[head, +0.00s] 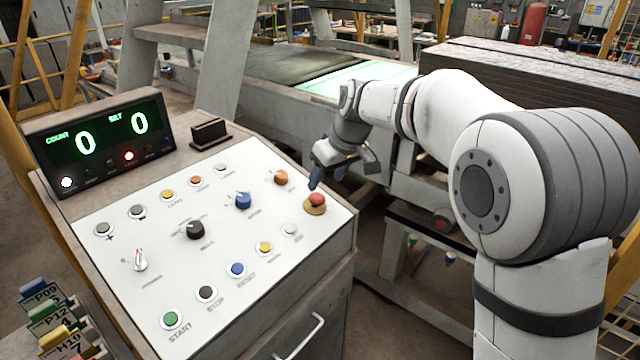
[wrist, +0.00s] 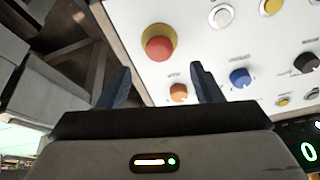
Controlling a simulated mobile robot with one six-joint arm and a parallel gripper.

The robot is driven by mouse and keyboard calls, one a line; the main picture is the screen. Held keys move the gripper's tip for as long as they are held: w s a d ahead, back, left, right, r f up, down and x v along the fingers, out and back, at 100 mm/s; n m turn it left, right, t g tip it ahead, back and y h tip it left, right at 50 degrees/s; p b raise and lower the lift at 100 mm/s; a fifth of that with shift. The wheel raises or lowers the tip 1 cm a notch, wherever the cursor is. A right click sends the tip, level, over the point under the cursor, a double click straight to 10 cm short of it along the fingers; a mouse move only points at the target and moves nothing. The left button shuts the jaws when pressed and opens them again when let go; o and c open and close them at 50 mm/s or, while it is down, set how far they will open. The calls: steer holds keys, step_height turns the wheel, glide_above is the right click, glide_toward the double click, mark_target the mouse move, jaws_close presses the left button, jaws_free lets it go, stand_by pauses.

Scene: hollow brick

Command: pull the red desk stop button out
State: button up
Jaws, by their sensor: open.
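The red desk stop button (head: 316,200) sits on a yellow collar at the right edge of the white control panel (head: 115,285). In the wrist view the red button (wrist: 158,48) shows ahead of my gripper, between the lines of its two fingers. My gripper (head: 340,176) is just above and to the right of the button in the head view. In the wrist view my gripper (wrist: 158,82) is open, with two dark blue fingers apart and nothing between them. I cannot tell how far the fingertips are from the button.
An orange knob (head: 281,177) and a blue knob (head: 243,201) are close to the button. Several other buttons and a counter display (head: 103,142) are on the desk. A conveyor frame (head: 300,115) stands behind. Right of the panel edge is open space.

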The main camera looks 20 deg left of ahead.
mark_target(318, 197)
steer(key=p+x, duration=0.1)
steer(key=x, duration=0.5)
steer(key=shift+w+a+f, duration=0.1)
steer(key=shift+a+f, duration=0.05)
steer(key=shift+f, duration=0.2)
